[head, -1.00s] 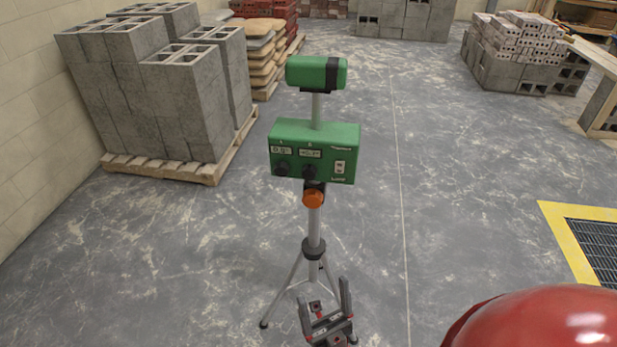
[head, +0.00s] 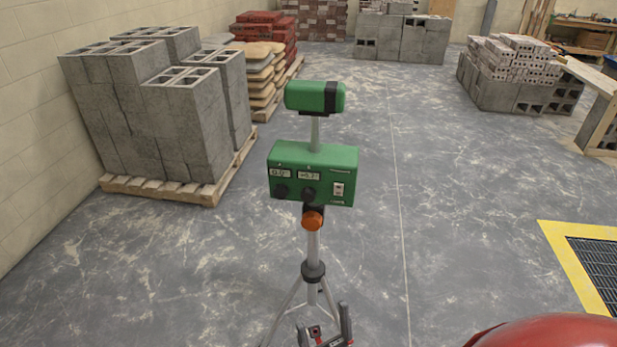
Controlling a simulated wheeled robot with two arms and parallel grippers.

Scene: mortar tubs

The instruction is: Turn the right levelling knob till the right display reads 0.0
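A green levelling instrument stands upright on a tripod (head: 313,250), with a green control box (head: 320,157) below its green head (head: 308,97). The left display (head: 281,172) seems to read 0.0. The right display (head: 309,175) shows a small plus value, perhaps +0.2; its last digit is blurred. A black left knob (head: 281,191) and a black right knob (head: 309,194) sit under the displays. My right gripper (head: 324,322) is at the bottom edge, open and empty, well below the knobs and in front of the tripod legs. My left gripper is not in view.
An orange knob (head: 312,220) sits under the box. Grey blocks (head: 150,125) stand on a pallet (head: 160,192) at left, with sacks (head: 262,75) behind. More blocks (head: 520,75) and a yellow-edged floor grate (head: 565,240) are at right. The floor around the tripod is clear.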

